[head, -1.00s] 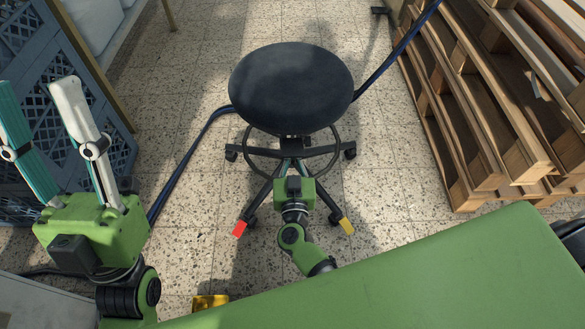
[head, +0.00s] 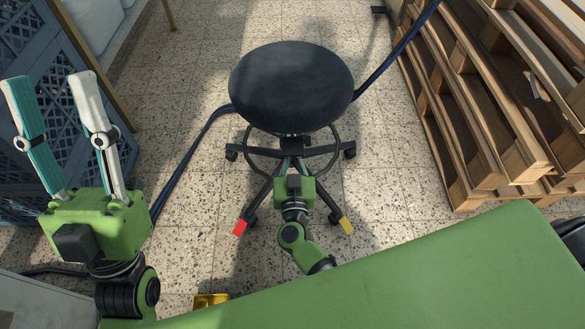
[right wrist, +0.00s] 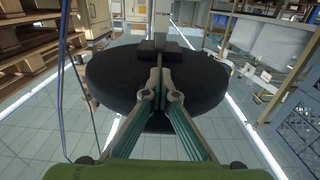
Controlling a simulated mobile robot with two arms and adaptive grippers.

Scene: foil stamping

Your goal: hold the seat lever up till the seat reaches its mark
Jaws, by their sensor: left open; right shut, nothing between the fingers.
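The stool's round black seat (head: 290,85) stands ahead in the head view, above a footring and a star base. In the right wrist view the dark disc of the seat (right wrist: 105,82) shows with a black block (right wrist: 158,52) and a grey post at its middle. My right gripper (right wrist: 160,74) is shut with its fingertips together in front of that block; I cannot tell if they touch anything. In the head view its fingers run under the seat. I cannot make out the lever or the seat's mark. My left gripper (head: 48,80) is open and empty at the left, away from the stool.
Wooden pallets (head: 478,105) are stacked at the right. A blue-grey crate (head: 110,150) stands at the left. A dark blue hose (head: 190,150) runs behind the stool. Red (head: 240,228) and yellow (head: 346,225) pieces mark two base legs.

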